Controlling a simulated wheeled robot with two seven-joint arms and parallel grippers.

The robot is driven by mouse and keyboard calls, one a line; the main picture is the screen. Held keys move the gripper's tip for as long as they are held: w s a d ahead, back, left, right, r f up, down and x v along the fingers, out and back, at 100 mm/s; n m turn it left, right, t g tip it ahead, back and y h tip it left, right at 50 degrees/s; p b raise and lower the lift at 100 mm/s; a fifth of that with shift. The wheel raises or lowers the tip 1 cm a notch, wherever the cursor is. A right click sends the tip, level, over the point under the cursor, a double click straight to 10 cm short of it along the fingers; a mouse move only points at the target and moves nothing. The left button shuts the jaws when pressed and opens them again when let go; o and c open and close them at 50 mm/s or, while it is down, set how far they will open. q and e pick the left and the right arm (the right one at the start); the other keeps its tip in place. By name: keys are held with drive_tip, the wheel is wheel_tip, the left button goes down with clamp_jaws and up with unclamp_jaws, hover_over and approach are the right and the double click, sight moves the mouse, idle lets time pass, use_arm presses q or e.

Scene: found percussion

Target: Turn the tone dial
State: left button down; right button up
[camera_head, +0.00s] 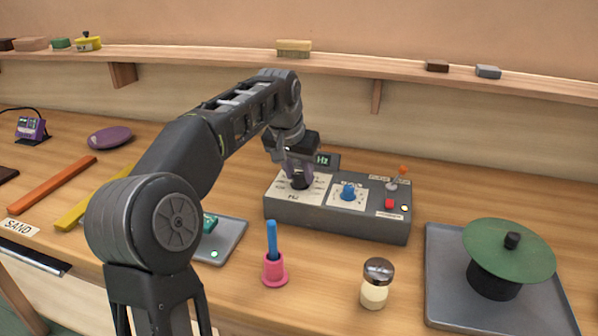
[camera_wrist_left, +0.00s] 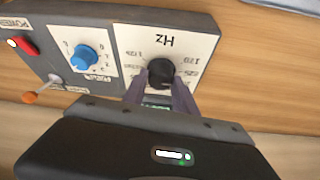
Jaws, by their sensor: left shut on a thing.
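The grey control box (camera_head: 335,213) stands on the wooden bench in the middle of the head view. Its black dial (camera_wrist_left: 160,72) sits on a white plate marked Hz and shows in the wrist view. My left gripper (camera_head: 299,178) comes down over this dial, its fingers on either side and shut on it. In the head view the fingers partly hide the dial. A blue dial (camera_head: 348,190) sits beside it, and it also shows in the wrist view (camera_wrist_left: 85,58). I cannot read the dial's exact setting. My right gripper is in neither view.
The box also has a red switch (camera_head: 389,204) and an orange-tipped lever (camera_head: 402,171). A pink holder (camera_head: 274,271), a shaker jar (camera_head: 375,284) and a tray (camera_head: 440,290) with a green disc (camera_head: 508,250) stand in front and right. A shelf (camera_head: 350,72) runs behind.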

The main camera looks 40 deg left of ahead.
use_arm(q)
drive_tip(key=shift+r, duration=0.1)
drive_tip(key=shift+a+r+m+h+p, duration=0.15)
drive_tip(key=shift+m+h+p, duration=0.55)
drive_tip(key=shift+m+p, duration=0.95)
drive_tip(key=shift+m+h+p, duration=0.5)
drive_tip(key=shift+m+p, duration=0.2)
drive_tip(key=shift+m, duration=0.55)
drive_tip(key=c, duration=1)
unclamp_jaws()
drive_tip(key=shift+f, duration=0.2)
drive_tip(key=shift+v, duration=3.9)
